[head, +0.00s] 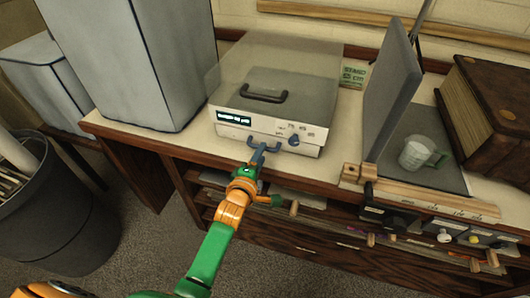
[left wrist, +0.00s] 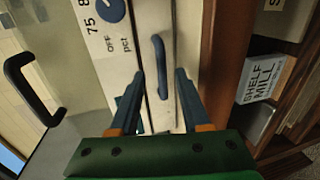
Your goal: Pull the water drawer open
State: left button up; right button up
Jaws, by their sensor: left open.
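A pale box-shaped machine (head: 225,128) with a clear lid stands on the counter. Low on its front is a blue bar handle (head: 270,147) on a narrow drawer front, which looks flush with the machine. The handle also shows in the left wrist view (left wrist: 158,65). I cannot read a water label. My left gripper (head: 258,154) is open in front of the handle. In the left wrist view its two dark fingers (left wrist: 160,78) are apart on either side of the handle's line, with no clear contact. My right gripper is not in view.
A dark handle (head: 250,93) sits on the machine's lid. To the right are a grey upright panel (head: 393,85), a measuring jug (head: 420,153) and a thick brown book (head: 490,110). A tall grey-blue box (head: 140,60) is at left. Shelves and knobs lie below the counter edge.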

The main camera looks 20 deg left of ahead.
pick_arm(q)
jog(key=shift+d+x, duration=0.2)
jog(key=shift+x, duration=1)
jog(key=shift+s, duration=0.15)
grip_shut()
dwell(0.3)
